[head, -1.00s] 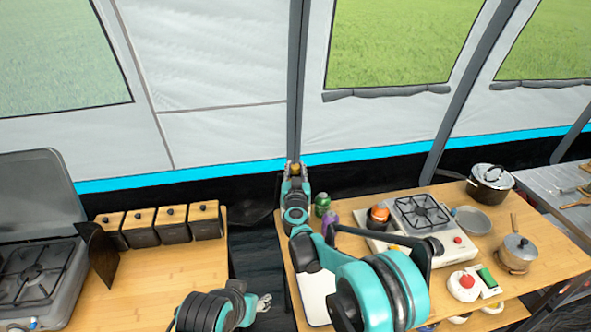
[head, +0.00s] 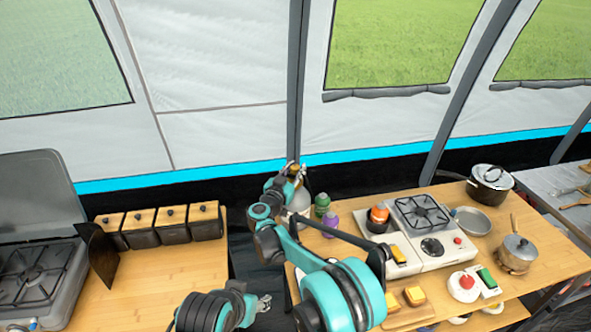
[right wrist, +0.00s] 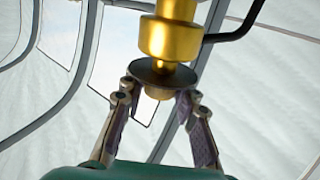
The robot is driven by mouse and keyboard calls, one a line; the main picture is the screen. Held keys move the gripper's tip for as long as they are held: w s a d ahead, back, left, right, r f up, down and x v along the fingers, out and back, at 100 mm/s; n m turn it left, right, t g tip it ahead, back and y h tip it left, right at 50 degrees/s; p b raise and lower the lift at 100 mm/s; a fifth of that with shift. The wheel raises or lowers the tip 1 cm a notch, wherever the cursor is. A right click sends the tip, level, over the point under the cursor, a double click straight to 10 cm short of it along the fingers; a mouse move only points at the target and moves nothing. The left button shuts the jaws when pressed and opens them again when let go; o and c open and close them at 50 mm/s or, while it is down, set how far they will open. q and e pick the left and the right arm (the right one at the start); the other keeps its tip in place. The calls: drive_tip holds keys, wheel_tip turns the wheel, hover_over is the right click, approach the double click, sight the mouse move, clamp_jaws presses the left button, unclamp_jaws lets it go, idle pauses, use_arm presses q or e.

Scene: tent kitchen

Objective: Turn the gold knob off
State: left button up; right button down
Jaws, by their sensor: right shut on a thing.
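The gold knob (right wrist: 160,92) shows in the right wrist view, under a dark round disc (right wrist: 158,74) and a thicker gold fitting (right wrist: 170,38). My right gripper (right wrist: 161,96) has its fingertips on both sides of the knob and disc and is shut on the knob. In the head view my right gripper (head: 293,174) is at a small gold part above a pale rounded body (head: 298,202), which my arm partly hides. My left gripper (head: 264,303) is low in the head view, away from the knob, too small to tell open or shut.
The right table holds green (head: 322,204) and purple (head: 332,222) jars, a white stove (head: 440,250), a black pot (head: 490,184) and a saucepan (head: 518,252). The left table (head: 165,285) has dark boxes (head: 172,224) with wooden lids. A dark gap separates the tables.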

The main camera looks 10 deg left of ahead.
sight(293, 172)
drive_tip(key=c, duration=1.1)
unclamp_jaws()
drive_tip(key=shift+c, duration=0.2)
drive_tip(key=v, duration=0.7)
drive_tip(key=shift+s, duration=0.25)
